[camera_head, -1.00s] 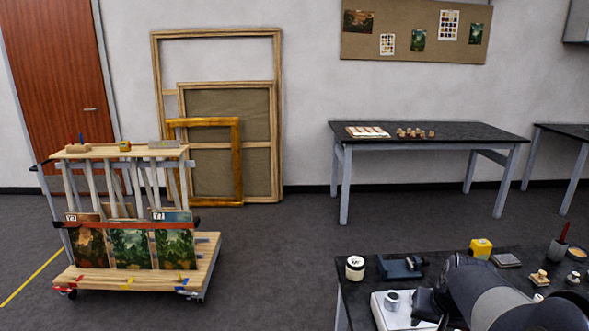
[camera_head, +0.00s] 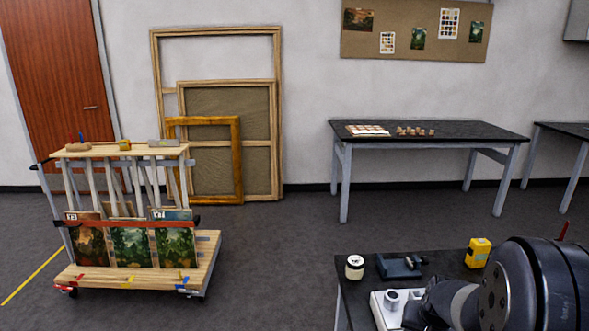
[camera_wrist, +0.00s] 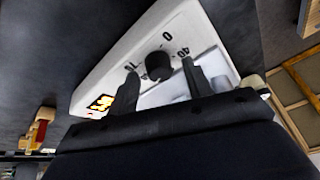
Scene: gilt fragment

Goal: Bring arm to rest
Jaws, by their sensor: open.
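My arm (camera_head: 510,285) fills the lower right of the head view, over the near black bench. Its gripper end is hidden there. In the wrist view my gripper (camera_wrist: 163,80) is open, its two dark fingers apart with nothing seen held between them. Behind the fingers is a white device (camera_wrist: 110,75) with a black knob (camera_wrist: 157,65), printed numbers and a small lit orange display. I cannot tell the gap between the fingertips and the device. The device also shows partly in the head view (camera_head: 379,309), at the bench's left front.
On the near bench (camera_head: 440,262) stand a white jar (camera_head: 355,267), a dark blue tool (camera_head: 400,267) and a yellow box (camera_head: 478,252). A wooden cart (camera_head: 150,277) with paintings is at the left. Open floor (camera_head: 280,260) lies between cart and bench.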

